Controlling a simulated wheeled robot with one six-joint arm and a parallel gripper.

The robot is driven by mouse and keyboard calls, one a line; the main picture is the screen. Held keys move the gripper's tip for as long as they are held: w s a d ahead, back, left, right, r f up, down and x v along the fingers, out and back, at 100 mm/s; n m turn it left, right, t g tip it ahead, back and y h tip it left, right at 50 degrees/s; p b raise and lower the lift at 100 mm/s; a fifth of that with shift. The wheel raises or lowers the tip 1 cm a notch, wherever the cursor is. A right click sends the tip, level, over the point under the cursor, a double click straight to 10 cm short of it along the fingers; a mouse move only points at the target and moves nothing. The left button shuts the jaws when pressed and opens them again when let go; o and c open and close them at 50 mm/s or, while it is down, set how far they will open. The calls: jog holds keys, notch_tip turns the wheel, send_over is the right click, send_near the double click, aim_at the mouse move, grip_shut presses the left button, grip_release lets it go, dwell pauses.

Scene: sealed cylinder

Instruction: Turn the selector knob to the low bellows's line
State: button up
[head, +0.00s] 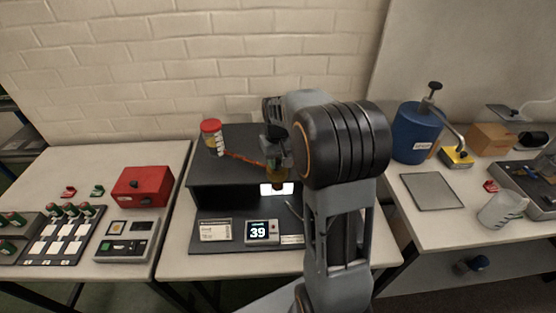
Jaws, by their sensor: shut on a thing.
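My gripper (274,147) is over the dark stand (222,177) at the middle table, pointing down. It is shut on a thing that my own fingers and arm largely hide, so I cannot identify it. An amber piece (277,179) shows just below the fingers, in front of a lit white panel. I cannot make out the selector knob or the low bellows for certain. An orange-red bar or tube (244,158) runs from beside a red-lidded jar (210,135) towards the gripper.
A display reading 39 (259,232) and a label card (215,230) sit at the stand's front. The left table holds a red box (142,187) and control panels.

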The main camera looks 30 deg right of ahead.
aim_at(278, 161)
jog(key=shift+n, duration=0.6)
jog(key=o, duration=0.9)
jog(key=shift+r, duration=0.1)
notch_tip(278, 161, up, 14)
jog(key=shift+s+f, duration=0.1)
jog(key=shift+f, duration=0.05)
dwell(0.6)
